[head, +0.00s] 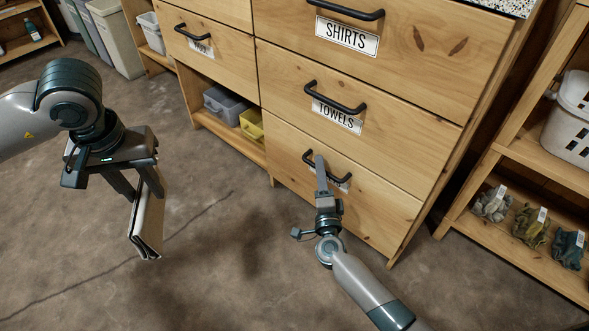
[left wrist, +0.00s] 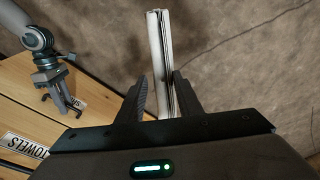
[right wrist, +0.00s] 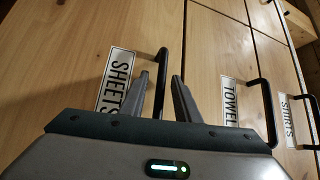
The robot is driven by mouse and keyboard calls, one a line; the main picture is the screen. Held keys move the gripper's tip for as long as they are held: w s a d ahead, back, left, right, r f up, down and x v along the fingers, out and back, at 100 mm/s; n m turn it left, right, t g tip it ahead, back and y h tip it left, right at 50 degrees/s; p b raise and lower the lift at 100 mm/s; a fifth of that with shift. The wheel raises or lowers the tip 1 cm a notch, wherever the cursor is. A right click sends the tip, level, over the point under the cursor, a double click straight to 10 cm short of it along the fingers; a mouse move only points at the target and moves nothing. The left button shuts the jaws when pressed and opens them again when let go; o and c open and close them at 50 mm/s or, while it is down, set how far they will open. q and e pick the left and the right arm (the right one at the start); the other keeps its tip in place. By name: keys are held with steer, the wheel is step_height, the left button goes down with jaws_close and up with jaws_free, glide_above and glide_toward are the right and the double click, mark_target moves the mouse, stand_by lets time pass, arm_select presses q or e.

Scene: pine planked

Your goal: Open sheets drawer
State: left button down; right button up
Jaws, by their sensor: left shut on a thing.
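The sheets drawer (head: 372,208) is the bottom drawer of the pine dresser, and its front sits flush and closed. Its black handle (head: 312,158) is partly hidden by my right gripper (head: 320,162). In the right wrist view, the SHEETS label (right wrist: 117,78) is left of the handle (right wrist: 162,62). There my right gripper (right wrist: 160,76) has its fingers apart, with the handle between them, closer to the left finger. My left gripper (head: 145,178) is shut on a flat folded pale item with dark edges (head: 149,222), held above the floor. The item also shows in the left wrist view (left wrist: 161,50).
The towels drawer (head: 375,115) and shirts drawer (head: 410,45) above are closed. Grey (head: 222,102) and yellow (head: 252,124) bins sit in an open shelf at left. A right-hand shelf holds a white basket (head: 570,130) and cloth bundles (head: 530,225). Floor in front is clear.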

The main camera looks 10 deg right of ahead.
steer(key=shift+w+r, duration=0.1)
steer(key=shift+w, duration=0.2)
steer(key=shift+c, duration=0.2)
jaws_close()
steer(key=shift+s, duration=0.1)
